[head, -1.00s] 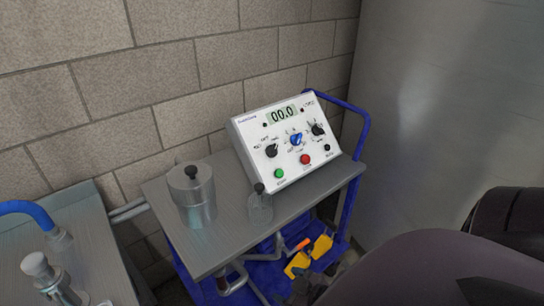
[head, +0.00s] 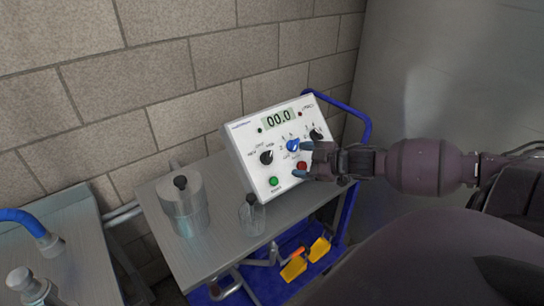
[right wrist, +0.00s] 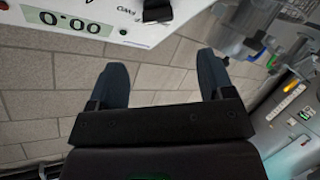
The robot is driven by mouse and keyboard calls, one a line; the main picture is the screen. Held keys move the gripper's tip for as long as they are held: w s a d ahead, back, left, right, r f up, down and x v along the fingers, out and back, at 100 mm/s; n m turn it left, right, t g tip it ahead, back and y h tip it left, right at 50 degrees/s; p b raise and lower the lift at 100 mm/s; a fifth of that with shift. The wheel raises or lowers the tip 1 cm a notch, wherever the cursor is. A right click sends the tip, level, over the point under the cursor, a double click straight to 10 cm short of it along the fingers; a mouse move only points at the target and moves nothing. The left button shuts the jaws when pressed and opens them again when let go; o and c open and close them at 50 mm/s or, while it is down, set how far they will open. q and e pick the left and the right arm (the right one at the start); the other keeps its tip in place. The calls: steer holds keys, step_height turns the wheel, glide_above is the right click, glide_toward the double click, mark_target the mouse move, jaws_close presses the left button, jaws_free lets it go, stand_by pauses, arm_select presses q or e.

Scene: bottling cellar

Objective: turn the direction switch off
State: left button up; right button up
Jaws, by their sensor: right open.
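The white control box (head: 283,147) stands on the grey cart top in the head view. Its sloped face has a 00.0 display, a left black knob (head: 266,157), a blue knob (head: 293,145) and a right black knob (head: 316,134). My left gripper is not in view.
A green button (head: 273,181) and a red button (head: 302,166) sit low on the face. A brick wall is behind.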

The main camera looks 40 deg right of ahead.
mark_target(270, 157)
steer(key=b+x, duration=0.2)
steer(key=x, duration=0.7)
steer(key=shift+w, duration=0.1)
steer(key=shift+x, duration=0.85)
steer(key=c, duration=0.9)
